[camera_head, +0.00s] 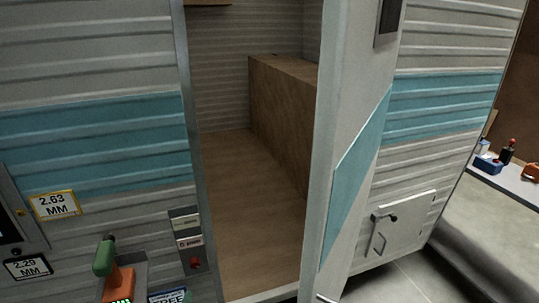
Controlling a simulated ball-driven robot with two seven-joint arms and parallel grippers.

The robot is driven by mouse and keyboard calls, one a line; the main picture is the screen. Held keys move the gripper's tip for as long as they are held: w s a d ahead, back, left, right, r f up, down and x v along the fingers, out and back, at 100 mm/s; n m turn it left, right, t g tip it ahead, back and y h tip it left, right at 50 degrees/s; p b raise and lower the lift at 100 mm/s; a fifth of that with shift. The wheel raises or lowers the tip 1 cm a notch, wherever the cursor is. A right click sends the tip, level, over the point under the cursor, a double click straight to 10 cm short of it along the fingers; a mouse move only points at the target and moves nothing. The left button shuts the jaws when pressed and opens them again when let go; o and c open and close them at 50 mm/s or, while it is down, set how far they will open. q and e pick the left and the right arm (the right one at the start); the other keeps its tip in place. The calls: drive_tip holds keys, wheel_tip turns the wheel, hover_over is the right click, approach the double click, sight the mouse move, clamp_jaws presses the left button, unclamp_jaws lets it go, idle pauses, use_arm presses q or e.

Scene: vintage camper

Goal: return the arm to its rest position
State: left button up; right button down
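Neither of my grippers can be made out in the head view, and no arm is clearly visible. What they hold, if anything, is out of sight. The camper door (345,150) stands open, its edge towards me, right of the doorway. Through the doorway I see a bare wooden floor (250,190) and a brown wooden box-like unit (285,105).
A green and orange object (117,275) is at the lower left by the camper wall (90,130). A small hatch (402,228) with a dark handle is right of the door. A counter (515,180) with small items stands at far right. Grey floor (400,280) shows bare.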

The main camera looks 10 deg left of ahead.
use_arm(q)
drive_tip(key=s+d+f+m+g+h, duration=0.2)
drive_tip(key=s+d+f+m+g, duration=0.3)
drive_tip(key=s+f, duration=0.45)
drive_tip(key=s+d+f+m+g+h, duration=0.1)
drive_tip(key=s+d+f+m+g, duration=0.15)
drive_tip(key=s+f+m, duration=0.6)
drive_tip(key=s+d+f+m+g, duration=0.1)
drive_tip(key=s+f+g, duration=0.2)
drive_tip(key=s, duration=1.1)
drive_tip(key=s+d+f+m+g, duration=0.1)
drive_tip(key=s+f+g, duration=0.3)
drive_tip(key=s, duration=0.9)
drive_tip(key=shift+s+d+f+m, duration=0.25)
drive_tip(key=shift+s+d+m, duration=0.05)
drive_tip(key=shift+s+m, duration=0.1)
